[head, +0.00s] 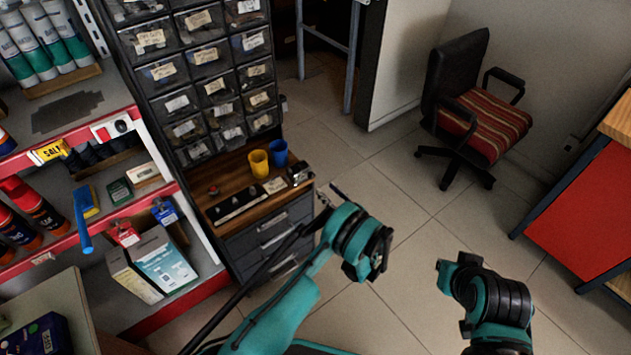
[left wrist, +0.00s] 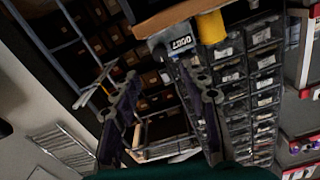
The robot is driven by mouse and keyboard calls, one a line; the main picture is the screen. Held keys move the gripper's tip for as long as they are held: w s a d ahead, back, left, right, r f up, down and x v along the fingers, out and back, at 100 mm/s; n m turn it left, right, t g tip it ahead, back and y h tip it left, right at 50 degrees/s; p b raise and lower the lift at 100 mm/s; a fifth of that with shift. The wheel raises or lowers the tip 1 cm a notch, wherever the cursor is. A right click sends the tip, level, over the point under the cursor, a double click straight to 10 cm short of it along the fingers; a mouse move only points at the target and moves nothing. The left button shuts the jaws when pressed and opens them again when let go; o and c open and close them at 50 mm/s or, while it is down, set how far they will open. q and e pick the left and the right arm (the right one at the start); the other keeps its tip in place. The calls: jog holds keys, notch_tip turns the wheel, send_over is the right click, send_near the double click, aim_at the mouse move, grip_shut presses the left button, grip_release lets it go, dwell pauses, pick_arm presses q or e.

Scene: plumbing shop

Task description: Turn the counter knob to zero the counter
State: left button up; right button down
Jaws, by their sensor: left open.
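The counter (head: 299,174) is a small device at the right front corner of the wooden bench top in the head view. In the left wrist view the counter (left wrist: 180,43) shows a dark display with pale digits, not all zero, seen turned and hard to read. I cannot make out its knob clearly. My left gripper (head: 326,195) is just right of and in front of the counter, apart from it. In the left wrist view its two dark fingers (left wrist: 158,78) are spread, with nothing between them.
The wooden bench top (head: 240,188) also holds a yellow cup (head: 259,163) and a blue cup (head: 278,152). Labelled drawers (head: 205,55) rise behind it. A red-edged shelf (head: 150,200) stands left. The floor (head: 400,190) to the right is clear up to a chair (head: 478,120).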

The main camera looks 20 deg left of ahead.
aim_at(313, 177)
pick_arm(q)
jog(key=b+x, duration=0.1)
jog(key=x, duration=0.6)
jog(key=shift+w+a+b, duration=0.2)
jog(key=shift+a+b, duration=0.1)
grip_shut()
